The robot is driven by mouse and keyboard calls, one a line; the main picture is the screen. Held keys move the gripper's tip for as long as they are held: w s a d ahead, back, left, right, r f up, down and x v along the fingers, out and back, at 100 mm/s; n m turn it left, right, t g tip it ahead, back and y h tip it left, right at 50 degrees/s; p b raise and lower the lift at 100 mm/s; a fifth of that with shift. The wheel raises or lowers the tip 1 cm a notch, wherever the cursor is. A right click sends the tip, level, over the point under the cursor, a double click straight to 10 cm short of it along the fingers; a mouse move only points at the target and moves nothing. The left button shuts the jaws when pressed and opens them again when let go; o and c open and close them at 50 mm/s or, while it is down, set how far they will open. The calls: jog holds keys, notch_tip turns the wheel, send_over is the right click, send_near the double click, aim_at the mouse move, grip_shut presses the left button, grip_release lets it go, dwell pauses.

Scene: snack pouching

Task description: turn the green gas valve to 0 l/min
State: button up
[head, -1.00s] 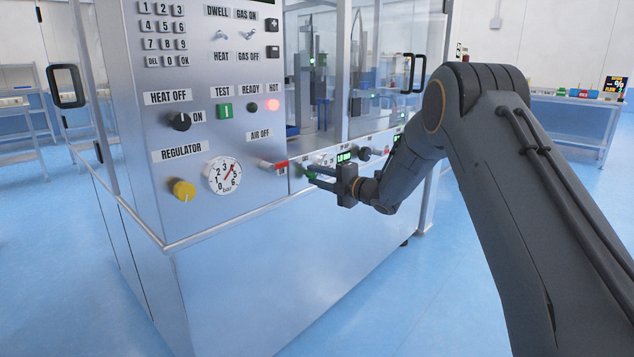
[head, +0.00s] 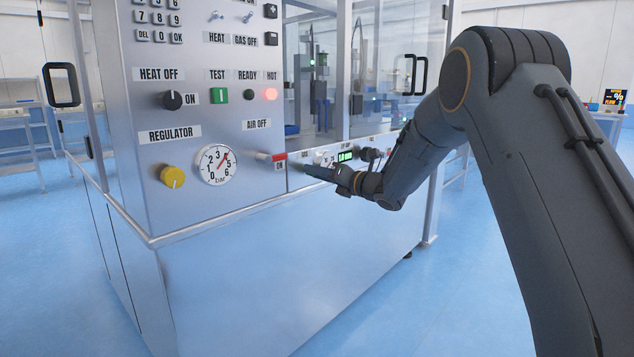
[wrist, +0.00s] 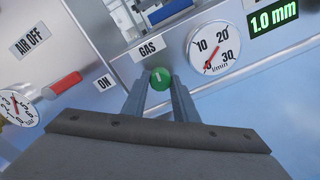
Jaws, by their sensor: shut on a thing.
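The green gas valve (wrist: 160,80) is a round knob with a short white mark, below the GAS label on the machine's front. My gripper (wrist: 160,88) is shut on it, one finger on each side of the knob. In the head view my gripper (head: 308,170) is at the machine's panel and the green knob is hidden. The round l/min gauge (wrist: 213,48) sits just right of the valve in the wrist view. Its red needle slants from lower left to upper right, and I cannot read an exact value.
The red air lever (wrist: 62,84) and the bar gauge (wrist: 17,107) are left of the valve. A green 1.0 mm display (wrist: 273,17) is at the right. A yellow regulator knob (head: 173,176) is further left. Free floor (head: 370,310) lies before the machine.

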jog(key=shift+f+n+b, duration=0.2)
jog(key=shift+n+b, duration=0.4)
jog(key=shift+n, duration=0.3)
jog(key=o, duration=1.1)
jog(key=shift+d+r, duration=0.1)
jog(key=shift+r, duration=0.05)
jog(key=shift+c, duration=0.2)
jog(key=v, duration=0.8)
jog(key=shift+p, duration=0.45)
